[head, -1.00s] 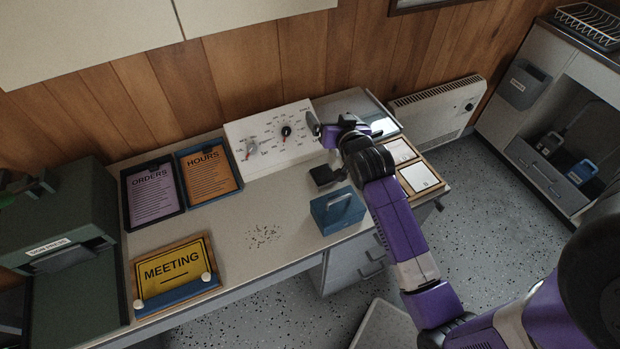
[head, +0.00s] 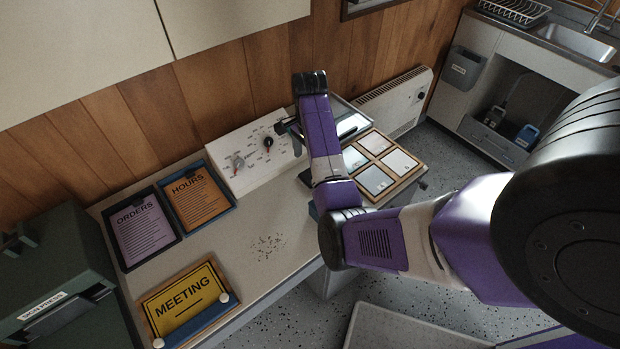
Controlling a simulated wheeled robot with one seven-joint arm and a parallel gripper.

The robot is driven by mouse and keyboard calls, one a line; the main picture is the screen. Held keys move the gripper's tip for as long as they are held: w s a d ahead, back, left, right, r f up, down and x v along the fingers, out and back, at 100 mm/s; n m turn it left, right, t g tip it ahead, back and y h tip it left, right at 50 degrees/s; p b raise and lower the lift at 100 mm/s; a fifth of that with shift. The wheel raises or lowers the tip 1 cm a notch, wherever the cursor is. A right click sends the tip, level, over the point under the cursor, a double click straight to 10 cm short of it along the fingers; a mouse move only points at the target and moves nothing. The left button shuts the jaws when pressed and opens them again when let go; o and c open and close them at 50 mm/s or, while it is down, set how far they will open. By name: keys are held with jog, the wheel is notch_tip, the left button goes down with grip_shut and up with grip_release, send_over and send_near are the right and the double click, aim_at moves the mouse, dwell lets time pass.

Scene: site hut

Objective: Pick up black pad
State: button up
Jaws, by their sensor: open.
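The black pad (head: 304,178) lies on the desk (head: 225,262) near its back right part. Only a dark edge of it shows to the left of my forearm; the rest is hidden behind the arm. My gripper (head: 290,136) is partly seen to the left of my purple arm link, in front of the white dial panel and above the pad in the picture. It is open, and I see nothing held in it. The arm hides much of it, so its height over the desk cannot be told.
A blue block (head: 313,210) is almost hidden behind my arm. The white dial panel (head: 250,160) stands at the back. A tray of pale tiles (head: 385,165) lies to the right. The MEETING sign (head: 182,305) and framed notices (head: 200,198) are left.

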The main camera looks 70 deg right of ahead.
jog(key=f, duration=0.6)
jog(key=shift+d+f+p, duration=0.2)
jog(key=shift+f+p, duration=0.2)
jog(key=shift+c, duration=0.2)
jog(key=c, duration=1.6)
jog(key=shift+r, duration=0.15)
notch_tip(320, 180, up, 20)
jog(key=p, duration=0.7)
jog(key=shift+p, duration=0.35)
